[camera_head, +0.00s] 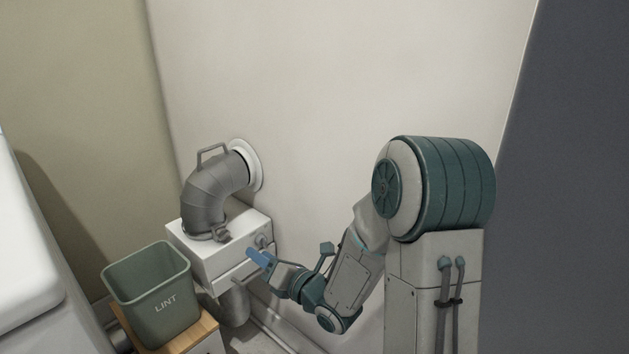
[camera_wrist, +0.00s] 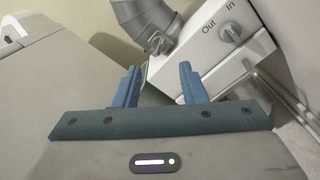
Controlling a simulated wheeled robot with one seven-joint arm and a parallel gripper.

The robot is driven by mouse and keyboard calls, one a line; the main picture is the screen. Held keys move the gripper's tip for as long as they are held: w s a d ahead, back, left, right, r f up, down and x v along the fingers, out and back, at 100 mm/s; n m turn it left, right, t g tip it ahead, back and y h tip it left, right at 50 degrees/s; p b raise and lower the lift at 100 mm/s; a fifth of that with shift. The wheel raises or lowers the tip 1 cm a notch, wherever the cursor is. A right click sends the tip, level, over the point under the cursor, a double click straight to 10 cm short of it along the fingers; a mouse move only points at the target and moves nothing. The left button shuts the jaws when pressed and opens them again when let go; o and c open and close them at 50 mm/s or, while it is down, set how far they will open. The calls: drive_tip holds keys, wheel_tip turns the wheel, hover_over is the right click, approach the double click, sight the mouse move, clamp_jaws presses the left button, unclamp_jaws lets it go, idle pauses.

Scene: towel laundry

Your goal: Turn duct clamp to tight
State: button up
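The duct clamp (camera_head: 222,234) is a small metal band with a knob at the base of the grey ribbed duct (camera_head: 212,195), where the duct meets the top of a white box (camera_head: 203,252). In the wrist view the clamp (camera_wrist: 157,43) shows beyond my fingers, at the foot of the duct (camera_wrist: 142,18). My gripper (camera_head: 262,257) is in front of the box, low and to the right of the clamp, and apart from it. In the wrist view the two blue fingers of my gripper (camera_wrist: 158,86) stand wide apart with nothing between them.
The box front has a knob (camera_wrist: 230,32) with "Out" and "In" labels, and a drawer-like lower part. A green LINT bin (camera_head: 150,297) stands on a wooden surface (camera_head: 187,335) to the left. A white appliance (camera_head: 25,240) is at far left. The wall is close behind.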

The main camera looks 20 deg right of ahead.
drive_tip(key=s+d+r+m+g+h+p, duration=0.2)
drive_tip(key=d+r+m+h+p, duration=0.2)
drive_tip(key=r+m+p, duration=0.4)
drive_tip(key=s+d+r+m+g+h+p, duration=0.3)
drive_tip(key=d+r+m+h+p, duration=0.2)
drive_tip(key=r+m+p, duration=0.4)
drive_tip(key=shift+s+d+r+p, duration=0.2)
drive_tip(key=shift+d+r+p, duration=0.3)
drive_tip(key=shift+r+p, duration=1.1)
drive_tip(key=shift+f+h, duration=0.25)
drive_tip(key=shift+h, duration=0.05)
